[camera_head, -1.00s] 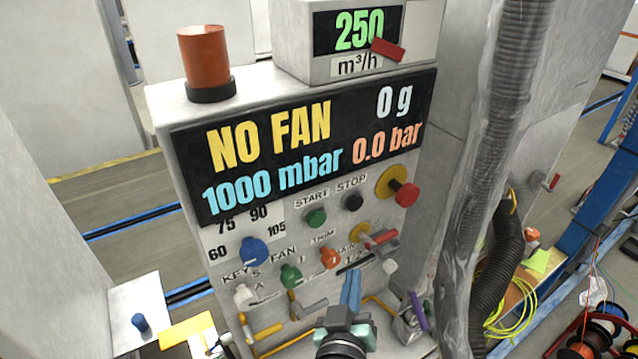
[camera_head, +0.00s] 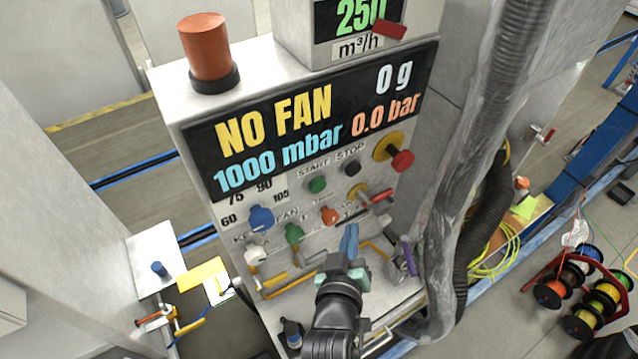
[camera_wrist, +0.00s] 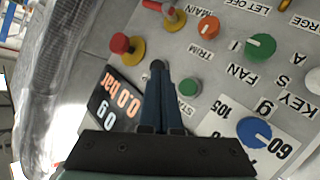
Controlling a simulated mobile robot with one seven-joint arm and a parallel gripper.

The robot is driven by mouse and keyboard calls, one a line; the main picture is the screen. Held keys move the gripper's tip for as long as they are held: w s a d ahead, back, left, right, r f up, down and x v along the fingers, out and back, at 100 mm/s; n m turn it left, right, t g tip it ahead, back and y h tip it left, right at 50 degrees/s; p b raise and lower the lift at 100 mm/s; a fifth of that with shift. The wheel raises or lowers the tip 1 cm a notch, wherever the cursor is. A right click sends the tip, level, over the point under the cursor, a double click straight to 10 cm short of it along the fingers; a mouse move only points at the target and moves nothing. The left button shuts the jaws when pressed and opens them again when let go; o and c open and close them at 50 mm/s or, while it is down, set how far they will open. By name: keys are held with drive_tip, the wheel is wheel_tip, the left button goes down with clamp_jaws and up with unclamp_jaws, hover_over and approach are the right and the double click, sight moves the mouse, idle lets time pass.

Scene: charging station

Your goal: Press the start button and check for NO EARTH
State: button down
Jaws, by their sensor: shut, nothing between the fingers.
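The green START button (camera_head: 317,185) sits on the control panel below the display, left of the black STOP button (camera_head: 352,168). The display (camera_head: 310,115) reads NO FAN, 0 g, 1000 mbar and 0.0 bar; NO EARTH does not show. My gripper (camera_head: 349,232), with blue fingers, is shut and empty in front of the panel, below the START and STOP buttons in the head view. In the wrist view my shut fingers (camera_wrist: 160,88) overlap the panel just below the STOP button (camera_wrist: 157,65), with the green START button (camera_wrist: 189,87) to their right. Contact cannot be told.
A red knob on a yellow disc (camera_head: 402,160) is right of STOP. Blue (camera_head: 261,217), green (camera_head: 294,233) and orange (camera_head: 330,215) knobs and a red-handled lever (camera_head: 376,198) crowd the lower panel. A grey hose (camera_head: 480,130) hangs at the right.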

drive_tip(key=b, duration=0.5)
approach(325, 185)
drive_tip(key=w+d+f, duration=0.2)
drive_tip(key=w, duration=0.1)
drive_tip(key=shift+w+a, duration=0.15)
drive_tip(key=shift+w, duration=0.7)
idle(1.0)
drive_tip(key=shift+w+a+b, duration=0.25)
drive_tip(key=shift+w+b, duration=0.05)
drive_tip(key=shift+b, duration=0.1)
drive_tip(key=shift+w+a+b, duration=0.3)
drive_tip(key=shift+w+b, duration=0.05)
drive_tip(key=shift+w, duration=0.05)
idle(0.6)
idle(0.3)
drive_tip(key=shift+s+d+p, duration=0.5)
drive_tip(key=shift+s+d, duration=0.05)
drive_tip(key=shift+s, duration=0.2)
